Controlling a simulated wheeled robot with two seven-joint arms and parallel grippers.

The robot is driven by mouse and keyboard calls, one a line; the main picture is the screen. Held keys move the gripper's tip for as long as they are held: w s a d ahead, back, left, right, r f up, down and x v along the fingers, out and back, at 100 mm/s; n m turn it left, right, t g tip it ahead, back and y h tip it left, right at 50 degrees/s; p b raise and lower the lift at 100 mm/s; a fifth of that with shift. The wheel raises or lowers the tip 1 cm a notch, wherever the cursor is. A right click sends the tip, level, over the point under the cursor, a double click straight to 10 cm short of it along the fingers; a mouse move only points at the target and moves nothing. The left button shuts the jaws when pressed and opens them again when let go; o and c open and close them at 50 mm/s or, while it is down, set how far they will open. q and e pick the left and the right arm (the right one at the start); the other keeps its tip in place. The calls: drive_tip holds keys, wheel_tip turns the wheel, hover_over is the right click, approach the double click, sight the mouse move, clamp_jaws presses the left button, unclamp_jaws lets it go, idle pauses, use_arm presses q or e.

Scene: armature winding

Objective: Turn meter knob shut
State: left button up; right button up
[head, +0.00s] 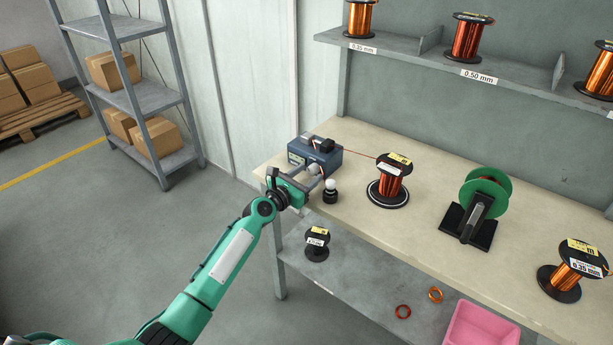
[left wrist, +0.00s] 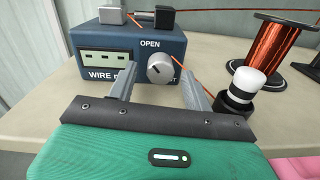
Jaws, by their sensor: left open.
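The wire meter (head: 325,160) is a dark blue box at the left end of the bench, with a display on its front. It fills the upper left of the left wrist view (left wrist: 90,62). Its round grey knob (left wrist: 163,67) is on the front right, below the word OPEN, with a dark pointer mark tilted to the upper left. My left gripper (left wrist: 158,88) is open in front of the meter, its two fingers apart on either side of the knob in the picture. I cannot tell whether they touch it. My right gripper is not in view.
A black post with a white cap (head: 330,190) stands close to the right of my left gripper. A spool of copper wire (head: 391,178) stands further right, with an orange wire running from the meter. A green-flanged spool on a stand (head: 484,200) is beyond it.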

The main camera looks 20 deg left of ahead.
use_arm(q)
drive_tip(key=c, duration=1)
